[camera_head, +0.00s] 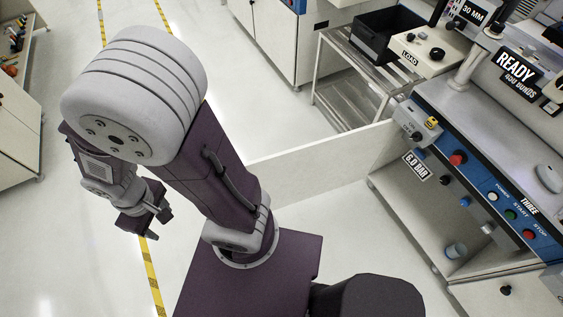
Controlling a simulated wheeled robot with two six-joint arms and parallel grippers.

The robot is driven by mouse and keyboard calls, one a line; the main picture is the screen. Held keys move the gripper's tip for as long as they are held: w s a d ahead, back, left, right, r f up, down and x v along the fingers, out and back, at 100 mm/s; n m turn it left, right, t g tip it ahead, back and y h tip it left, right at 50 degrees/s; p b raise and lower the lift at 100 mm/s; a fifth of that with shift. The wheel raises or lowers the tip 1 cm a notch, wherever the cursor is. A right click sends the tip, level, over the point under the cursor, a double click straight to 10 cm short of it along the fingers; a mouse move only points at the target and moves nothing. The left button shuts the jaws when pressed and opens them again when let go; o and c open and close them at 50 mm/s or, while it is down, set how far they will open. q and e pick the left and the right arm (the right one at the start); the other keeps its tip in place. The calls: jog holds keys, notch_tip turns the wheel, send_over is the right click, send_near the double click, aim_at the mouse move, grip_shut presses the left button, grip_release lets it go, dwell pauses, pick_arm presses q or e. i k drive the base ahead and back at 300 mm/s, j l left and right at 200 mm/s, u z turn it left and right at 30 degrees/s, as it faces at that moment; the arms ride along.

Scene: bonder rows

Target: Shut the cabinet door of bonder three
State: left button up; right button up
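Bonder three (495,200) stands at the right, with "THREE" on its blue control strip. Below the strip its cabinet (405,215) is open, and a small grey-blue cup shape shows inside. A white cabinet door (325,155) stands swung out from the far side of this opening, roughly square to the front. Its outer end is hidden behind my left arm. My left gripper (158,225) is at the left, over the floor, well apart from the door and empty, its fingers apart. My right gripper is not in view.
A second front panel with a dark knob (505,290) is at the lower right. A rack with a black bin (385,35) stands behind the door. Benches line the far left. The floor left of the door is clear, with yellow-black tape (152,275).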

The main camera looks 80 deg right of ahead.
aim_at(294, 175)
jog(key=i+z, duration=0.3)
jog(key=i, duration=0.15)
jog(key=i+j+z, duration=0.15)
jog(key=i+z, duration=0.2)
jog(key=i, duration=0.15)
jog(key=i+j+z, duration=0.3)
jog(key=i, duration=0.15)
jog(key=i+l+z, duration=0.15)
jog(key=z, duration=0.35)
jog(key=i+z, duration=0.25)
jog(key=z, duration=0.2)
jog(key=i+z, duration=0.2)
jog(key=z, duration=0.3)
jog(key=i+j+z, duration=0.15)
jog(key=z, duration=0.35)
jog(key=i+j+z, duration=0.2)
jog(key=z, duration=0.25)
jog(key=i+j+z, duration=0.15)
jog(key=z, duration=0.35)
jog(key=i+j+z, duration=0.1)
jog(key=j+z, duration=0.25)
jog(key=z, duration=0.15)
jog(key=i+j+z, duration=0.15)
jog(key=z, duration=0.3)
jog(key=i+j+z, duration=0.1)
jog(key=j+z, duration=0.15)
jog(key=z, duration=0.2)
jog(key=i+j+z, duration=0.1)
jog(key=j+z, duration=0.3)
jog(key=l, duration=0.1)
